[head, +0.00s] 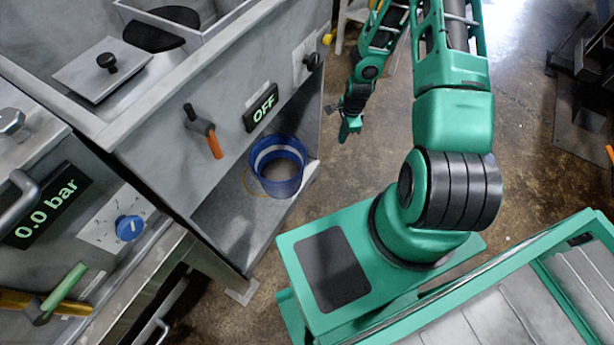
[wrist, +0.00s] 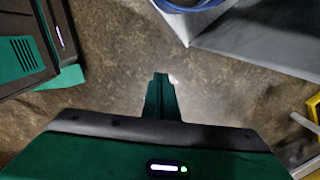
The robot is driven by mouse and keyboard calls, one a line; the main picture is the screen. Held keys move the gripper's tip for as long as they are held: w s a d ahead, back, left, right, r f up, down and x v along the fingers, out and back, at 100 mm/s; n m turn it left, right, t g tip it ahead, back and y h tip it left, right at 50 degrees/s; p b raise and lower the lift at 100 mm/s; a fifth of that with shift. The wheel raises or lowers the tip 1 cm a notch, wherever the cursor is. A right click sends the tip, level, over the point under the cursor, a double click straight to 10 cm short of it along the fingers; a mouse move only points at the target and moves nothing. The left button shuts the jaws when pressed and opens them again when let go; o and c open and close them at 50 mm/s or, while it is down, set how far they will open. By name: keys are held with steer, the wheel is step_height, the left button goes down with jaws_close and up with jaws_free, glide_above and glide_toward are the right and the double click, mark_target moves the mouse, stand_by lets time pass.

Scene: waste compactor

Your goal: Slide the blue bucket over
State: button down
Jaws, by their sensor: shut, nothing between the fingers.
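The blue bucket (head: 278,167) stands on the low grey shelf (head: 225,215) under the grey machine, near the shelf's right end in the head view. A lighter band runs around it and a thin yellowish handle hangs at its left. In the wrist view only a part of the bucket's blue rim (wrist: 190,4) shows at the top edge, above the grey shelf. My gripper (head: 345,134) is to the right of the bucket, clear of the shelf and apart from the bucket. Its green fingers (wrist: 161,78) are together and empty, over the floor in the wrist view.
The machine front carries an orange-handled lever (head: 208,137), an OFF display (head: 261,108) and a black knob (head: 312,61). At left stand a 0.0 bar panel (head: 45,207) and a blue dial (head: 129,227). Brown floor (head: 380,150) lies open around my gripper.

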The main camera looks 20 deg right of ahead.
steer(key=a+f+m, duration=0.2)
steer(key=a+f, duration=0.2)
steer(key=f, duration=0.4)
steer(key=w+a+f+m+y, duration=0.1)
steer(key=a+f, duration=0.4)
steer(key=f, duration=0.3)
steer(key=w+a+f+m+t, duration=0.1)
steer(key=a+f, duration=0.3)
steer(key=f, duration=0.4)
steer(key=shift+w+a+m+y, duration=0.15)
steer(key=shift+m+y, duration=0.15)
steer(key=shift+m, duration=0.5)
